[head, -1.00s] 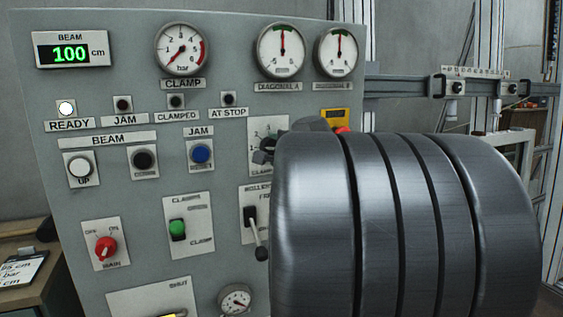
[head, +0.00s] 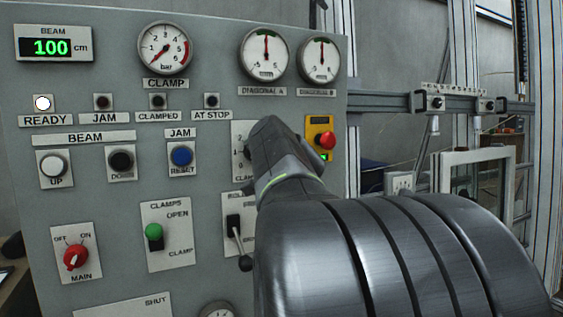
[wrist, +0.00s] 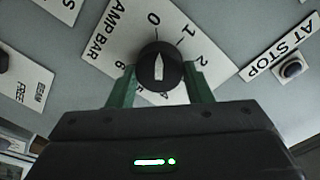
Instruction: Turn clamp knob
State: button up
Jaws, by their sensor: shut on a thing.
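The clamp knob (wrist: 158,67) is round and black with a white pointer. In the wrist view its pointer faces up, close to the 0 on its CLAMP BAR dial plate (wrist: 115,38). My gripper (wrist: 159,75) has its two green fingers on either side of the knob and is shut on it. In the head view my gripper body hides the knob. Only the left part of its dial plate (head: 240,160) shows there. The clamp gauge (head: 164,48) has its needle near the low end.
Beside the gripper are a lever switch (head: 235,228), the blue JAM reset button (head: 181,156) and a red stop button on a yellow plate (head: 325,140). The AT STOP lamp (wrist: 292,69) is right of the knob in the wrist view. The READY lamp (head: 43,103) is lit white.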

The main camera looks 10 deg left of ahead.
jog(key=shift+f+n+b, duration=0.1)
jog(key=shift+n+b, duration=0.3)
jog(key=shift+n, duration=0.2)
jog(key=o, duration=1)
